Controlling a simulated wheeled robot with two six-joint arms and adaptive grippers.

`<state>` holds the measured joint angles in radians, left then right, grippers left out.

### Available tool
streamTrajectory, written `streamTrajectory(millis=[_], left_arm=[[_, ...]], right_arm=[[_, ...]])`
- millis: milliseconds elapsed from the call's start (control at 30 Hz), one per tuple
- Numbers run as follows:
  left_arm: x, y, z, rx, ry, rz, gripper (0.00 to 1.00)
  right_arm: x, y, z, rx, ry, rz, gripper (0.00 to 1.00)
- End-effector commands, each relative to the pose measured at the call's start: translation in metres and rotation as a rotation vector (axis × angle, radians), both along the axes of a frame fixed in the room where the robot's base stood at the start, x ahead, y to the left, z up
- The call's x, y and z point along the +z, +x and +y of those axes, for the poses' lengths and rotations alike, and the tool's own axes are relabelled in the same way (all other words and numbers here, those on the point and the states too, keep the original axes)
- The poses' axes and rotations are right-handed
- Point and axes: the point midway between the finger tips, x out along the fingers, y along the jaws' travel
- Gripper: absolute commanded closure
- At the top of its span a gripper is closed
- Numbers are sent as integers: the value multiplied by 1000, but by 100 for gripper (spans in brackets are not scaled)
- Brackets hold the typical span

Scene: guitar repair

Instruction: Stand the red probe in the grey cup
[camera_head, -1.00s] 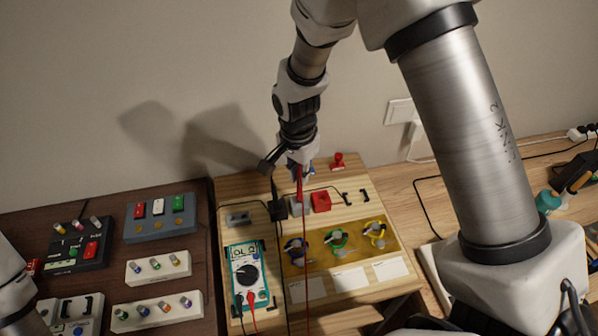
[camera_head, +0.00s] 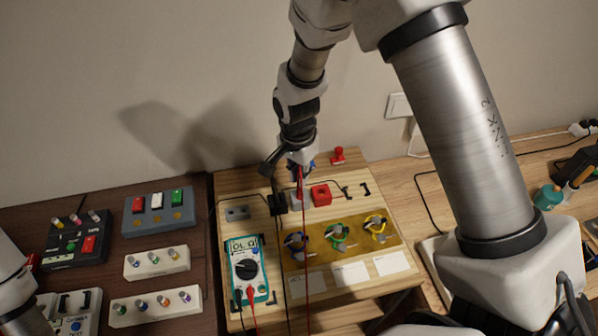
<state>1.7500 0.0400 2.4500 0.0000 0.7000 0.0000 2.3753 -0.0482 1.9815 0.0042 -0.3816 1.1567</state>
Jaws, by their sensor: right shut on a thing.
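My right gripper (camera_head: 299,170) is shut on the red probe (camera_head: 300,186) above the back of the light wooden board. The probe points down, with its red lead hanging toward the front. The grey cup (camera_head: 296,205) is a small light grey block directly below the probe, between a black block and a red block. The gripper, probe and leads partly cover it. I cannot tell whether the probe tip is inside the cup or just above it. Only a link of my left arm shows at the left edge; its gripper is out of view.
The black block (camera_head: 278,203) and red block (camera_head: 321,195) stand close on either side. A teal multimeter (camera_head: 246,268) lies in front, beside a yellow panel (camera_head: 340,259) with coloured coils. A red button (camera_head: 338,155) is at the back. Switch boxes (camera_head: 159,215) fill the dark table.

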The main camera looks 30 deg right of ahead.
Motion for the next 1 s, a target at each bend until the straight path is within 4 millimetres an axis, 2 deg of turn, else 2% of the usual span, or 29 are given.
streamTrajectory(millis=[367, 400, 467, 500, 700, 767, 800, 1000], left_arm=[[-2, 0, 0, 0, 0, 0, 62], [-2, 0, 0, 0, 0, 0, 62], [-2, 0, 0, 0, 0, 0, 62], [-2, 0, 0, 0, 0, 0, 62], [-2, 0, 0, 0, 0, 0, 62], [-2, 0, 0, 0, 0, 0, 62], [-2, 0, 0, 0, 0, 0, 62], [-2, 0, 0, 0, 0, 0, 62]], right_arm=[[-4, 0, 0, 0, 0, -1, 100], [-4, 0, 0, 0, 0, -1, 84], [-4, 0, 0, 0, 0, -1, 63], [-4, 0, 0, 0, 0, -1, 59], [-4, 0, 0, 0, 0, -1, 59], [-4, 0, 0, 0, 0, -1, 41], [-4, 0, 0, 0, 0, -1, 38], [-4, 0, 0, 0, 0, -1, 38]])
